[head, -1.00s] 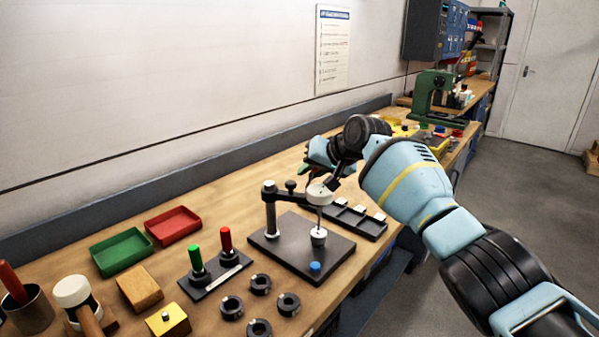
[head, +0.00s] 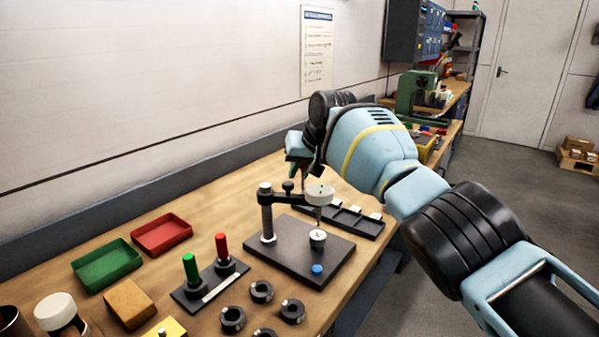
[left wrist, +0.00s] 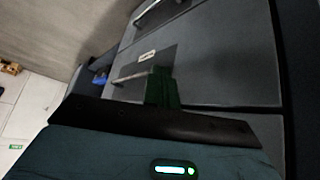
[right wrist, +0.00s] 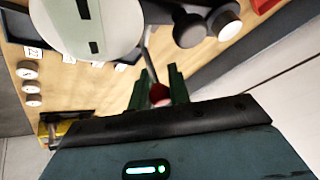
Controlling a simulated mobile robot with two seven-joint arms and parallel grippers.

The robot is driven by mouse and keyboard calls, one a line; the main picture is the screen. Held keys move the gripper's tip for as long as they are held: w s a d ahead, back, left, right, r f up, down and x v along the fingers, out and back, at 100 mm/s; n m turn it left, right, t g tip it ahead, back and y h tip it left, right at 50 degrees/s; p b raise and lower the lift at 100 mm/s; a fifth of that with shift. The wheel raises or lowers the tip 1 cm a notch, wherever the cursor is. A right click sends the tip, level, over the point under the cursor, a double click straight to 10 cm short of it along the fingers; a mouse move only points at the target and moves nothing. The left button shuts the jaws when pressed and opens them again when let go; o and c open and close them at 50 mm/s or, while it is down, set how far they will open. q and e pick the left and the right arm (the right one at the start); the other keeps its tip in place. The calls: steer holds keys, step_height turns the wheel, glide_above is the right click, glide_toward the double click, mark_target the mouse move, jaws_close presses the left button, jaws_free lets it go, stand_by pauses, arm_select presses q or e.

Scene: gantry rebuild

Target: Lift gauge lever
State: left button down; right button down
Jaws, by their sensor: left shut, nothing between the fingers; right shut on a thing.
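The gauge stand (head: 305,250) has a dark base plate, an upright post and an arm holding a round white dial (head: 319,193). A small white-topped part (head: 317,236) sits on the plate below the dial. My right gripper (right wrist: 158,92) is shut on the reddish knob of the gauge lever (right wrist: 159,95), whose thin rod runs up beside the large white dial (right wrist: 95,28). In the head view the right hand is behind the dial and its fingertips are largely hidden. My left gripper (left wrist: 162,88) is shut and empty in front of grey drawers; it is outside the head view.
A blue button (head: 317,269) is on the base plate's front corner. Several dark rings (head: 262,291), a holder with green and red handles (head: 212,285), and green (head: 107,265) and red (head: 162,235) trays lie left. A dark tray (head: 350,221) with white pieces lies behind right.

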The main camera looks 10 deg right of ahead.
arm_select(q)
steer(key=shift+w, duration=0.3)
arm_select(e)
steer(key=shift+a, duration=0.1)
steer(key=c, duration=1.4)
jaws_free()
arm_select(q)
steer(key=shift+s, duration=0.3)
arm_select(e)
steer(key=shift+o, duration=0.5)
